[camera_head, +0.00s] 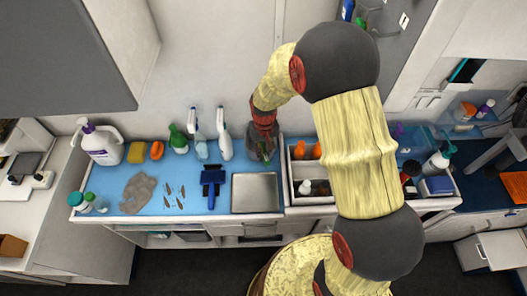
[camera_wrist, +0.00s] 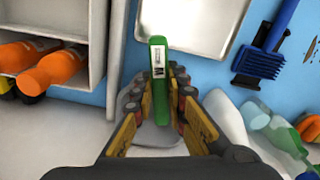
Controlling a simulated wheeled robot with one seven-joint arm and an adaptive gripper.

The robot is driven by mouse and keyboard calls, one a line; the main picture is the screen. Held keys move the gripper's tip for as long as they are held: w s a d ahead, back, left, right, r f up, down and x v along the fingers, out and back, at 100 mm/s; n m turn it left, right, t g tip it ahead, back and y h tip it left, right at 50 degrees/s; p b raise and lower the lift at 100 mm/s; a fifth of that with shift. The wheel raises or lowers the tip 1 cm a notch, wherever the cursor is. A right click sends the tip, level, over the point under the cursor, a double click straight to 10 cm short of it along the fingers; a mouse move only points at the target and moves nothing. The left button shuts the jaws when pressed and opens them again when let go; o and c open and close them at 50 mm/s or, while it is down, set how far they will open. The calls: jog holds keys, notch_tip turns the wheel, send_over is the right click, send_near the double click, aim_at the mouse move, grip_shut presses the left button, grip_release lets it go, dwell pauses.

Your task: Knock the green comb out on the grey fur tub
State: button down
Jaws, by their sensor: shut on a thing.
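My gripper (camera_wrist: 160,88) is shut on the green comb (camera_wrist: 158,68), which stands up lengthwise between the fingers with a white label towards the wrist camera. In the head view my gripper (camera_head: 262,150) is at the back of the blue counter, with a bit of green comb (camera_head: 263,158) showing. A grey tub (camera_wrist: 158,138) lies below and behind the fingers in the wrist view, mostly hidden by them. I cannot tell whether the comb touches it. In the head view the gripper largely covers the tub.
A metal tray (camera_head: 255,193) lies in front of the gripper. A blue brush (camera_head: 212,186), spray bottles (camera_head: 224,142) and a grey fur heap (camera_head: 138,193) are left. A white organiser (camera_head: 290,180) with orange bottles (camera_wrist: 55,66) stands close on the right in the head view.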

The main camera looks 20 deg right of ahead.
jog(key=shift+r+p, duration=2)
jog(key=shift+r, duration=0.95)
